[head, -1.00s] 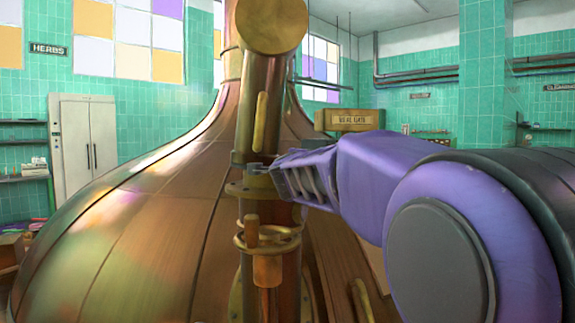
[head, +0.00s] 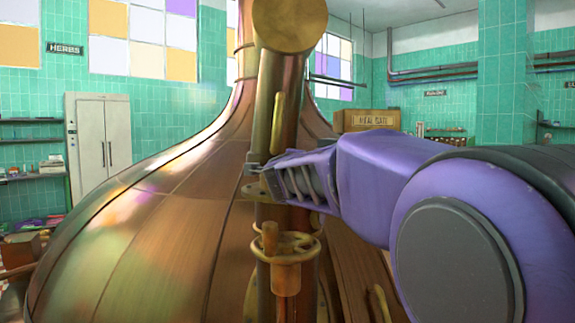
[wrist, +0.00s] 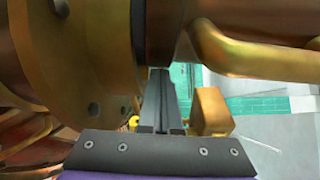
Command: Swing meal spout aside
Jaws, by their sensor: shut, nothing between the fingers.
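The meal spout appears to be the upright copper pipe (head: 279,85) in front of the kettle, with a round brass cap on top and a long brass handle (head: 278,118) on its face. My gripper (head: 256,170) is at the pipe's lower end, just above a brass flange, its tip toward the left side. In the wrist view, my shut, empty fingers (wrist: 160,85) point between a round brass flange (wrist: 85,60) and the brown pipe. The brass handle (wrist: 245,55) shows at the right there. Whether the fingers touch the pipe is unclear.
The big copper kettle (head: 150,220) fills the left and middle. Below my gripper are a brass ring fitting (head: 286,250) and a lower pipe. A "MEAL GATE" box (head: 368,121) is behind at right. A grey cabinet (head: 97,150) stands far left.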

